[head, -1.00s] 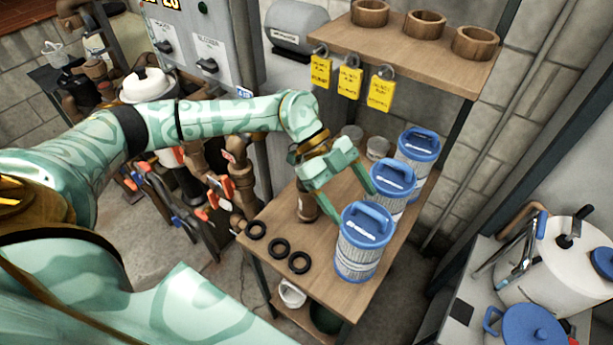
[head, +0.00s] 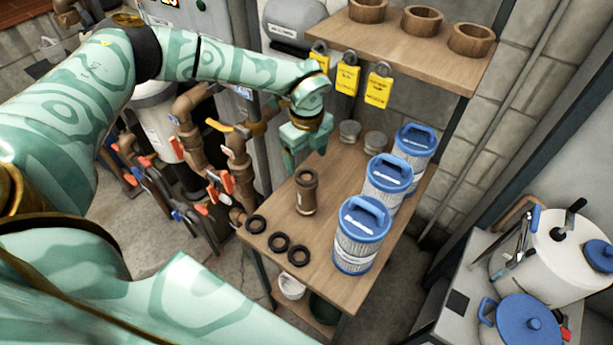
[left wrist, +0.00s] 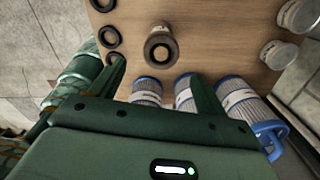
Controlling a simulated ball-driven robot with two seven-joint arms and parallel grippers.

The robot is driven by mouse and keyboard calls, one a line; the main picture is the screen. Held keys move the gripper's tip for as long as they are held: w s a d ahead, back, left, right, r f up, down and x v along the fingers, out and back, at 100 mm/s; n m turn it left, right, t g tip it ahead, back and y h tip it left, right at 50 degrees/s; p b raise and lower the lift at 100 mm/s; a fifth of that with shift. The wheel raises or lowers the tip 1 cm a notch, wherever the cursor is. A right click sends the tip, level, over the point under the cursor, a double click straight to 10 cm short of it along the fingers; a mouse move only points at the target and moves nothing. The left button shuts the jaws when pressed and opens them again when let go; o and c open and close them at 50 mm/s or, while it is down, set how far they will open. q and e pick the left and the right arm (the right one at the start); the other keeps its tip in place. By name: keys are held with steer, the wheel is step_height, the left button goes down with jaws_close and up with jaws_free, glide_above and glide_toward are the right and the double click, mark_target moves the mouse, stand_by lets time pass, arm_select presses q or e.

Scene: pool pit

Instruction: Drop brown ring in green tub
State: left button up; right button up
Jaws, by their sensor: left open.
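Three brown rings (head: 421,22) stand in a row on the upper wooden shelf. A dark green tub (head: 323,312) sits under the table on the low shelf, mostly hidden by the tabletop. My left gripper (head: 306,147) is open and empty above the table's back left part, far from the tub and below the upper shelf. In the left wrist view its two fingers (left wrist: 158,72) are spread with nothing between them. My right gripper is not in view.
On the table (head: 325,240) stand a brown pipe piece (head: 306,192), several blue-lidded filter cartridges (head: 361,232), three black rings (head: 279,242) and two grey cans (head: 349,131). A white tub (head: 291,287) is beside the green one. Yellow tags (head: 347,80) hang from the upper shelf.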

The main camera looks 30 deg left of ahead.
mark_target(305, 175)
arm_select(q)
steer(key=f, duration=0.6)
steer(key=shift+w+a+f, duration=0.1)
steer(key=shift+w+a, duration=0.1)
steer(key=shift+a, duration=0.15)
steer(key=c, duration=1.1)
steer(key=shift+c, duration=0.3)
steer(key=shift+r, duration=0.2)
steer(key=shift+r, duration=0.3)
step_height(305, 175, up, 3)
steer(key=shift+f, duration=0.2)
steer(key=s+d+r, duration=0.7)
steer(key=s+r, duration=0.2)
steer(key=s, duration=0.3)
steer(key=shift+r+b, duration=0.3)
steer(key=shift+b, duration=0.1)
